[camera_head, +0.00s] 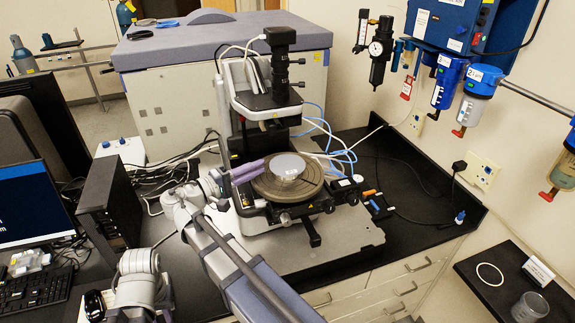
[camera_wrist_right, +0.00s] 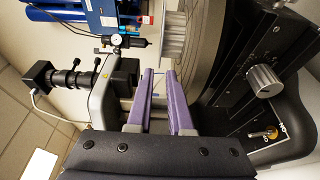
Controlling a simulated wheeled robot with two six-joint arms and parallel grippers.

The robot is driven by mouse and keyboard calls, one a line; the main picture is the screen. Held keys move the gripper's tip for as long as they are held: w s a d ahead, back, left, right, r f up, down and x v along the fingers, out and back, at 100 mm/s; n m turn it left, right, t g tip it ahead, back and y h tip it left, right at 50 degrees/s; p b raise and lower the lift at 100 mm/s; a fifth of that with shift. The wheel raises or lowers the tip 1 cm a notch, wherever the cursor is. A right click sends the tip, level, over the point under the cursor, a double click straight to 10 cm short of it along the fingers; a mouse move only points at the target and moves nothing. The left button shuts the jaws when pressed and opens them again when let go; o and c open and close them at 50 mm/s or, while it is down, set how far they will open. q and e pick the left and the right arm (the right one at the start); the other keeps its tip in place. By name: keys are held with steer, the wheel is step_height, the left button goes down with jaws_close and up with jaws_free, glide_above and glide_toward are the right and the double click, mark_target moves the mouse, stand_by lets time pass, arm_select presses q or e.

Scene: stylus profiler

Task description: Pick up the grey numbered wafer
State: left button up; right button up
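The profiler's black camera column (camera_head: 279,62) stands behind the stage. A monitor (camera_head: 30,208), a black box (camera_head: 110,205) and a keyboard (camera_head: 38,290) are at left. Black bench (camera_head: 400,185) lies at right, with small coloured tools near the profiler. A clear beaker (camera_head: 530,308) stands lower right.

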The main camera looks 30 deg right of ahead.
mark_target(287, 165)
steer(key=d, duration=0.5)
steer(key=shift+w, duration=0.4)
jaws_close()
